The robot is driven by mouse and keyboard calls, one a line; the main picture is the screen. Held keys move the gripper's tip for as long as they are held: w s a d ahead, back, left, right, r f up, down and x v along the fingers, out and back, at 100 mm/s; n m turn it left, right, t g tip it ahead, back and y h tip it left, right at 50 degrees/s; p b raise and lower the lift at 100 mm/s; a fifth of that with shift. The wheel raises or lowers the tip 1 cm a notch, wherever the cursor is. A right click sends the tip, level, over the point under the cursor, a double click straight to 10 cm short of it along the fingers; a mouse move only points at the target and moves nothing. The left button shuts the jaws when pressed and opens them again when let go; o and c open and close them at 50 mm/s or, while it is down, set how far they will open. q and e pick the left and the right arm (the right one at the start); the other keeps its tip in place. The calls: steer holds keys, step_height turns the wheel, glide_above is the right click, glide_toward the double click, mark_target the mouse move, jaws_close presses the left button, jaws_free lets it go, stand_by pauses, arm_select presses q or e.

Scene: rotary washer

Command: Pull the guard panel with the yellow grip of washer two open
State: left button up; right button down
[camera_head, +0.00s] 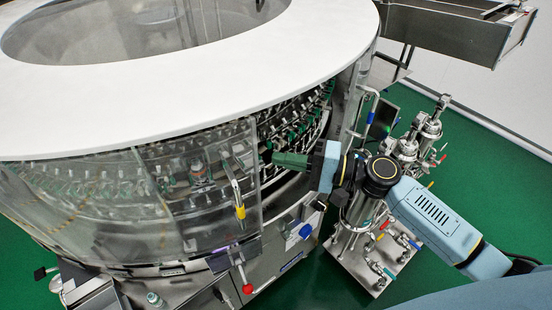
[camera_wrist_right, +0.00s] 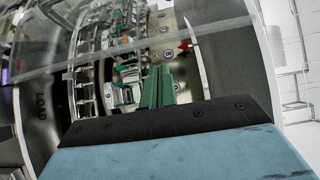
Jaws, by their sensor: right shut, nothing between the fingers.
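The guard panel (camera_head: 210,178) is a clear curved sheet on the front of the round washer, in the head view. Its upright metal handle has a yellow grip (camera_head: 240,212) at the lower end. To the right of the panel's edge is an uncovered gap showing the washer's inside. My right gripper (camera_head: 270,157) has green fingers, shut and empty, pointing left at the panel's right edge, above and right of the yellow grip. I cannot tell whether they touch the panel. In the right wrist view the fingers (camera_wrist_right: 157,88) are together before the machinery. My left gripper is not in view.
The washer's white top ring (camera_head: 180,95) overhangs the panel. A steel pump skid (camera_head: 370,265) with valves stands close to my right arm. Green floor (camera_head: 480,160) is clear at the right.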

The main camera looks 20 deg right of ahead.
mark_target(169, 197)
steer(key=shift+s+a+p, duration=0.15)
steer(key=shift+s+a, duration=0.05)
steer(key=shift+a, duration=0.45)
steer(key=shift+s+a+p, duration=0.15)
steer(key=shift+a, duration=0.45)
steer(key=shift+m+t+h, duration=0.5)
steer(key=shift+m+t, duration=0.2)
steer(key=shift+t, duration=0.1)
steer(key=a+p, duration=0.1)
steer(key=a, duration=0.2)
steer(key=s+a+p, duration=0.1)
steer(key=a, duration=0.2)
steer(key=a+p, duration=0.2)
steer(key=shift+s+a, duration=0.25)
steer(key=shift+a, duration=0.15)
steer(key=a, duration=0.3)
steer(key=a+p, duration=0.1)
steer(key=a, duration=0.3)
steer(key=s+a+p, duration=0.1)
steer(key=a, duration=0.2)
steer(key=shift+a, duration=0.4)
steer(key=shift+d, duration=0.1)
